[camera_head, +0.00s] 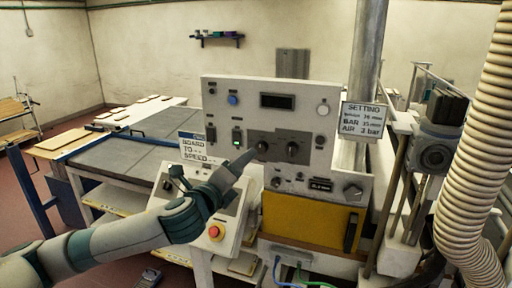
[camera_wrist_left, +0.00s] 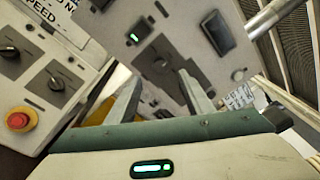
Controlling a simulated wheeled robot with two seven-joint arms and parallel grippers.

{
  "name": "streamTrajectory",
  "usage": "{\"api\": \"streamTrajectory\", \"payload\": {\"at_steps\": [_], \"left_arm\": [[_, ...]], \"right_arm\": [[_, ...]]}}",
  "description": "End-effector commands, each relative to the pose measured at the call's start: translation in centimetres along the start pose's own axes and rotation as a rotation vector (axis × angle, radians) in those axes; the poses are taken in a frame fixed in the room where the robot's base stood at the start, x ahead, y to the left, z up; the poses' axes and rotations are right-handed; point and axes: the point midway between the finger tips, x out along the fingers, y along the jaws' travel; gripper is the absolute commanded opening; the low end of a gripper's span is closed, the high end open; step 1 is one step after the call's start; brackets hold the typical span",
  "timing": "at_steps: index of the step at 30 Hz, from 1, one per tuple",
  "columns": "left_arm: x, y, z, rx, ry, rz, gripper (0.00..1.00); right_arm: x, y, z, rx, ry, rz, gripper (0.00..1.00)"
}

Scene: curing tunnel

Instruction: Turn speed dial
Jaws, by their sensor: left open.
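My left gripper (camera_head: 246,160) is open in front of the upright grey control panel (camera_head: 225,105). Its fingertips are near a black dial (camera_head: 262,147) on the panel's dark plate; a second black dial (camera_head: 292,149) sits to the right. In the left wrist view my left gripper (camera_wrist_left: 160,95) has its two fingers apart, with nothing seen held between them; contact with a dial cannot be told. A sloped console (camera_wrist_left: 45,35) at the left there carries black knobs and a partly visible sign reading "SPEED". Which dial sets the speed cannot be told for certain. My right gripper is not in view.
A red emergency button (camera_head: 215,231) on a yellow base sits on the sloped console below my arm. A yellow panel (camera_head: 310,221) is under the control panel. A metal post (camera_head: 368,55), a setting sign (camera_head: 361,121) and a ribbed hose (camera_head: 480,150) stand to the right.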

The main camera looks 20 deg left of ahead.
Motion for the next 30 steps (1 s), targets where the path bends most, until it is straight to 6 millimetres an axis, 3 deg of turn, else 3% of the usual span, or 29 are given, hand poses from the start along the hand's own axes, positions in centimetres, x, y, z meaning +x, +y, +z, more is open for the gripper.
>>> {"api": "streamTrajectory", "payload": {"at_steps": [9, 15, 30], "left_arm": [[5.4, -0.3, 0.2, -0.001, -0.001, 0.002, 0.47], [7.7, -0.2, 0.1, 0.0, -0.001, 0.0, 0.47], [8.6, 0.0, 0.0, 0.0, 0.0, -0.001, 0.47]], "right_arm": [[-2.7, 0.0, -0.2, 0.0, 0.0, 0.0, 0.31], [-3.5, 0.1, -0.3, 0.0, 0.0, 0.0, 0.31], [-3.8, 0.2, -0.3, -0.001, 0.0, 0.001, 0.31]]}}
